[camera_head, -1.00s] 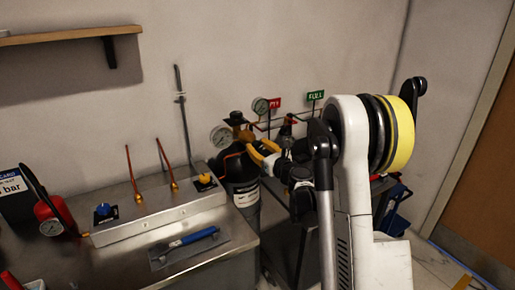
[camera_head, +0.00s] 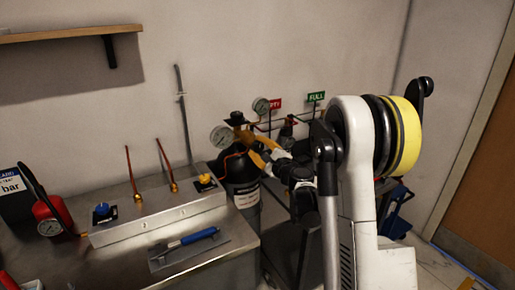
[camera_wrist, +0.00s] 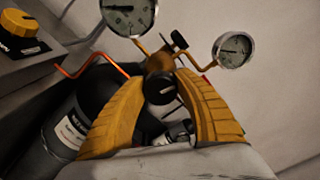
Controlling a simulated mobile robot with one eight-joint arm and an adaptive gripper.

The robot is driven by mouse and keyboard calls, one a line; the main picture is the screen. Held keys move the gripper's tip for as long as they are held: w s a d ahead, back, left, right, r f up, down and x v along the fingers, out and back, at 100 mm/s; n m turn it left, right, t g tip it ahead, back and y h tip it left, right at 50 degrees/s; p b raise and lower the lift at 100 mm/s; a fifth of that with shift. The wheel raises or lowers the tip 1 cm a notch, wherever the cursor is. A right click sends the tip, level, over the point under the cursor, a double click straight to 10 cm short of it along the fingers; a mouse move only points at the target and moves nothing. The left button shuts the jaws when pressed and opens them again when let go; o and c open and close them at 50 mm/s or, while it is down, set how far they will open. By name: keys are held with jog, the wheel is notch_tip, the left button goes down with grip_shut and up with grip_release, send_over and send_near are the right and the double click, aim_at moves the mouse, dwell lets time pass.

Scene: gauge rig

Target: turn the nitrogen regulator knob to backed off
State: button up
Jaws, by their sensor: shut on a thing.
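The regulator knob (camera_wrist: 160,90) is dark and round with a pale line on its face, seen between the fingertips in the wrist view. My gripper (camera_wrist: 164,77) has yellow ribbed fingers and is shut on this knob; it also shows in the head view (camera_head: 262,152). The brass regulator (camera_head: 238,122) sits on a black cylinder (camera_head: 240,168) with a white label. One round gauge (camera_head: 221,136) is at its left and a smaller one (camera_head: 261,105) is at its right. In the head view my fingers and wrist hide the knob.
A metal bench (camera_head: 105,262) stands at left, with a valve box (camera_head: 155,220) carrying a blue knob (camera_head: 102,209) and a yellow knob (camera_head: 206,179). A blue-handled tool (camera_head: 200,236) lies in front. Red EMPTY (camera_head: 274,105) and green FULL (camera_head: 316,97) signs stand behind.

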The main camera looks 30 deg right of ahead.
jog(key=shift+n, duration=1.6)
jog(key=o, duration=1.2)
jog(key=s, duration=1.2)
jog(key=shift+d, duration=0.2)
